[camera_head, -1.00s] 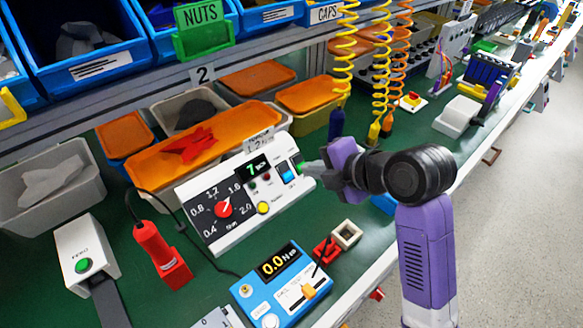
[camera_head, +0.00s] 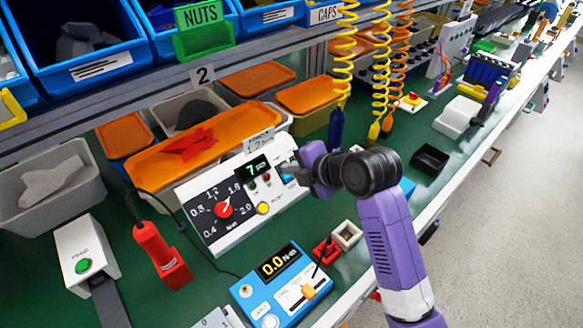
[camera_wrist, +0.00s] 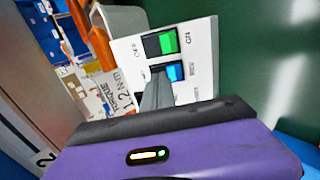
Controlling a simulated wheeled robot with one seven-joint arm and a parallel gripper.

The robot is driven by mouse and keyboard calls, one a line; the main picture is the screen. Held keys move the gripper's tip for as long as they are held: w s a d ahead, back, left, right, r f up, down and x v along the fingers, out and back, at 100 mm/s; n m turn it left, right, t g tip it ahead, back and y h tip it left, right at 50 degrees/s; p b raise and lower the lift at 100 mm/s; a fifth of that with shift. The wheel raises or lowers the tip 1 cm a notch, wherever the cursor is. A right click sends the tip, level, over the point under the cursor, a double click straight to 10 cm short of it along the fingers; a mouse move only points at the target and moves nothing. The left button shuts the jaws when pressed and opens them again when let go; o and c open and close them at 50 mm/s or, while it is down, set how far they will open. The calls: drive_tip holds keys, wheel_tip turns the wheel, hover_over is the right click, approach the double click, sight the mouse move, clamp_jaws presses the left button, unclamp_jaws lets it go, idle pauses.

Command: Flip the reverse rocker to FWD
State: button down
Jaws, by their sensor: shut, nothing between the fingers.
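The torque controller (camera_head: 215,240) is a white box with a dial and a green "7" display. Its reverse rocker is blue (camera_wrist: 175,72) in the wrist view, below a green OFF/ON rocker (camera_wrist: 160,43). In the head view the blue rocker is mostly hidden by my gripper (camera_head: 292,172). My gripper is shut and empty. In the wrist view its grey fingertips (camera_wrist: 157,80) overlap the left end of the blue rocker; I cannot tell whether they touch it. The small labels beside the rocker are too blurred to read surely.
A blue torque meter reading 0.0 (camera_head: 283,280) stands in front of the controller. A red screwdriver stand (camera_head: 160,255) is at its left. Orange-lidded bins (camera_head: 170,155) stand behind. Coiled hoses (camera_head: 385,70) hang behind my arm. A black tray (camera_head: 428,160) lies to the right.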

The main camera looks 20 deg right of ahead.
drive_tip(key=shift+w+a+r+g+p, duration=0.1)
drive_tip(key=shift+w+r+g+p, duration=0.2)
drive_tip(key=shift+p, duration=0.65)
drive_tip(key=shift+f, duration=0.45)
drive_tip(key=shift+r, duration=0.1)
drive_tip(key=shift+w+r+p, duration=0.1)
drive_tip(key=shift+r+p, duration=0.55)
drive_tip(key=shift+r, duration=0.2)
